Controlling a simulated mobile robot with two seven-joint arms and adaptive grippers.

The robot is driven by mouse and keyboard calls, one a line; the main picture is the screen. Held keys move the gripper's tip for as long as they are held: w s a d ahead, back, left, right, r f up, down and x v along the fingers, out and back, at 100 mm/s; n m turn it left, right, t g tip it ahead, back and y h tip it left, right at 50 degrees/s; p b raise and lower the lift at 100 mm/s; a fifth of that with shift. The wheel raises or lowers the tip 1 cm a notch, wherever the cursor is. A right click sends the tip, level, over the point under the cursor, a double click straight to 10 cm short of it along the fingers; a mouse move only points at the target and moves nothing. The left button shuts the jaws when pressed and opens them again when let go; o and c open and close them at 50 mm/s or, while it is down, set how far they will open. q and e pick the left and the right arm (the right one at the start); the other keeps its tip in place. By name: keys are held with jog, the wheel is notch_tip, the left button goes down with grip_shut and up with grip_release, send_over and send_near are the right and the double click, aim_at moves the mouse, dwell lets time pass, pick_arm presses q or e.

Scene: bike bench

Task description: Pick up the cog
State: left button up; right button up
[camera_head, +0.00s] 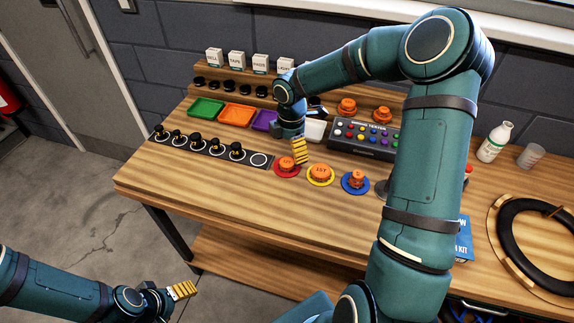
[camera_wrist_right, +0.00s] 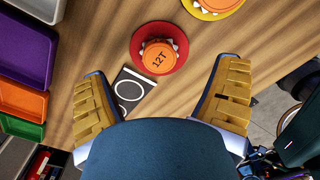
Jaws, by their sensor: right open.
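An orange cog marked 12T (camera_wrist_right: 160,58) sits on a red disc (camera_wrist_right: 137,38); the red disc also shows in the head view (camera_head: 284,173), partly under my right gripper (camera_head: 299,151). In the right wrist view the yellow-padded fingers of my right gripper (camera_wrist_right: 165,70) are wide apart and empty, with the cog beyond them. Another orange cog (camera_head: 320,170) is on a yellow disc, and a third (camera_head: 356,177) on a blue disc, to the right. Two more orange cogs (camera_head: 348,105) stand at the back. My left gripper (camera_head: 183,290) is off the bench at lower left.
A black strip (camera_head: 205,146) with several black knobs lies left of the cogs. Green (camera_head: 206,108), orange (camera_head: 237,116) and purple trays stand behind. A button panel (camera_head: 365,137), white bottle (camera_head: 495,142) and black ring (camera_head: 507,238) are to the right. The front bench top is clear.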

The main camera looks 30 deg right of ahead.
aim_at(287, 162)
jog(key=shift+w+a+f+b, duration=0.1)
jog(key=shift+a+f+b, duration=0.1)
jog(key=shift+f, duration=0.8)
jog(key=shift+a+f+b, duration=0.15)
jog(key=shift+f, duration=0.8)
jog(key=shift+w+a+f+b, duration=0.1)
jog(key=shift+a+f+b, duration=0.1)
jog(key=shift+f, duration=0.8)
jog(key=c, duration=1.3)
